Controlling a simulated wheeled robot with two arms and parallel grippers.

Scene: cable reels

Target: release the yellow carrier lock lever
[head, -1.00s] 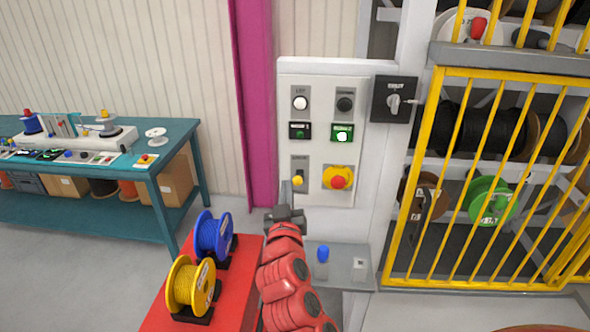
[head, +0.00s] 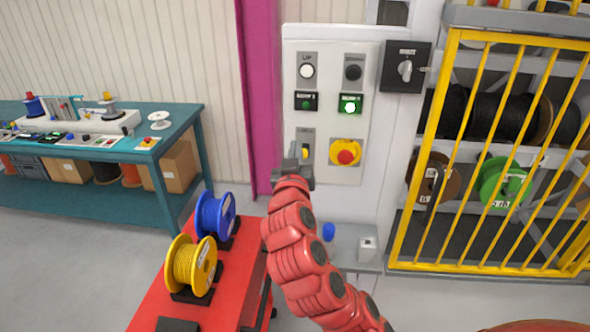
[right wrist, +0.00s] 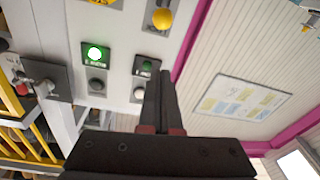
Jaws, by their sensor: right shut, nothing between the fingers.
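The yellow lock lever (head: 305,154) is on its grey plate at the lower left of the white control panel (head: 327,75). Its yellow ball knob (right wrist: 162,18) shows at the top of the right wrist view. My right gripper (head: 297,158) is in front of the panel, just left of the knob in the head view and partly over the plate. In the right wrist view its dark fingers (right wrist: 160,95) are shut and empty, with a gap in the picture to the knob. I cannot tell whether they touch the lever. My left gripper is not in view.
A red and yellow emergency stop (head: 346,152) is right of the lever. A lit green button (head: 350,104) and a black rotary switch (head: 405,68) are above. A yellow barred gate (head: 455,45) stands right. A red cart (head: 153,300) with blue and yellow reels is below left.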

